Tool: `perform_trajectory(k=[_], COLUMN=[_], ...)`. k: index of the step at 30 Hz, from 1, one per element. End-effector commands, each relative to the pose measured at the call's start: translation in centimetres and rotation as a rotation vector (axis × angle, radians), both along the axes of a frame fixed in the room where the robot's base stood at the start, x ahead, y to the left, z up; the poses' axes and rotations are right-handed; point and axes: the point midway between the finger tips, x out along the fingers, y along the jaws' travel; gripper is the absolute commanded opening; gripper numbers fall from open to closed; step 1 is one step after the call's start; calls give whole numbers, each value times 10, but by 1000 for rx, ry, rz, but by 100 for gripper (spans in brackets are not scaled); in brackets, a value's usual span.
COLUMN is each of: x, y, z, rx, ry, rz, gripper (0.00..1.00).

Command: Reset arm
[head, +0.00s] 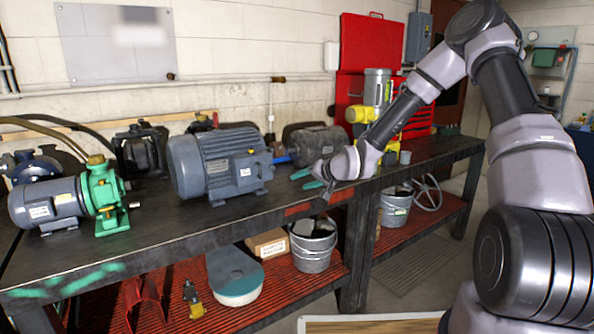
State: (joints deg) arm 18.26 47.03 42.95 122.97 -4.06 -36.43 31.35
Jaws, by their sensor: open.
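My gripper (309,179) is at the end of my arm, over the front edge of the workbench near its middle. Its teal fingers are apart, with nothing seen between them. My arm rises from the lower right and bends down to the bench. A large grey-blue motor (213,165) stands left of my gripper, apart from it. A smaller grey motor with a green pump (104,200) stands at the left. A dark grey motor (318,143) lies behind my gripper, partly hidden by it. No tags can be read from here.
A yellow machine (362,113) and a red tool cabinet (368,45) stand behind. The bench front is mostly clear.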

Motion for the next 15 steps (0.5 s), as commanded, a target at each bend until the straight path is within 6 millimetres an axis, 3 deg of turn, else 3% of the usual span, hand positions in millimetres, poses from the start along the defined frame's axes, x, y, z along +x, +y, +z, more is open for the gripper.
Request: perform_trajectory(k=[8, 15], x=[-30, -74], y=[-70, -134], z=[57, 126], rx=[-324, -506], ry=[40, 90], rz=[-14, -97], gripper=[56, 56])
